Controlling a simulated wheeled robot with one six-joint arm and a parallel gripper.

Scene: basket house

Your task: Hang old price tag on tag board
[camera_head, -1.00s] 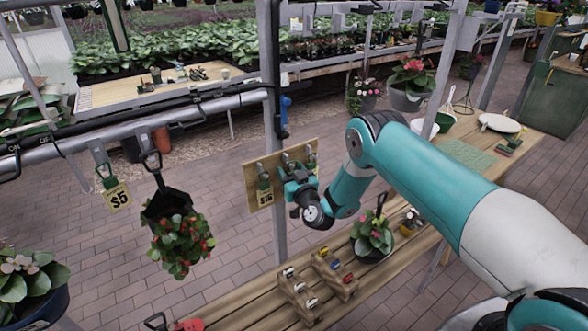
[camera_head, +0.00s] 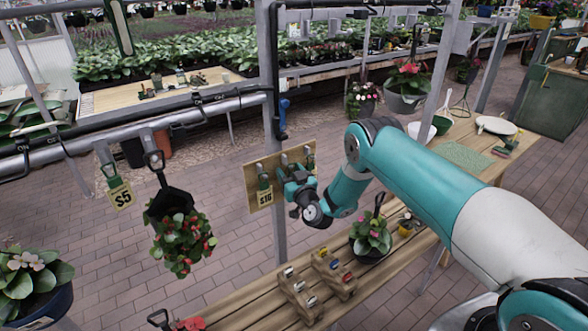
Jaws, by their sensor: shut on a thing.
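The wooden tag board (camera_head: 250,177) is fixed to the metal post and carries several hooks. A price tag reading about $16 (camera_head: 265,196) hangs at its left hook. My gripper (camera_head: 290,178) is at the front of the board, near its middle and right hooks. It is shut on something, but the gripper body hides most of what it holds. A bit of green shows at the right hook beside it. A $5 tag (camera_head: 121,196) hangs from the rail at the left, apart from my gripper.
A hanging pot with red flowers (camera_head: 182,240) is on the rail at the left. Below the board, a slatted wooden bench (camera_head: 240,300) holds wooden racks (camera_head: 335,275) and a potted plant (camera_head: 371,236). The metal post (camera_head: 270,80) stands close behind my gripper.

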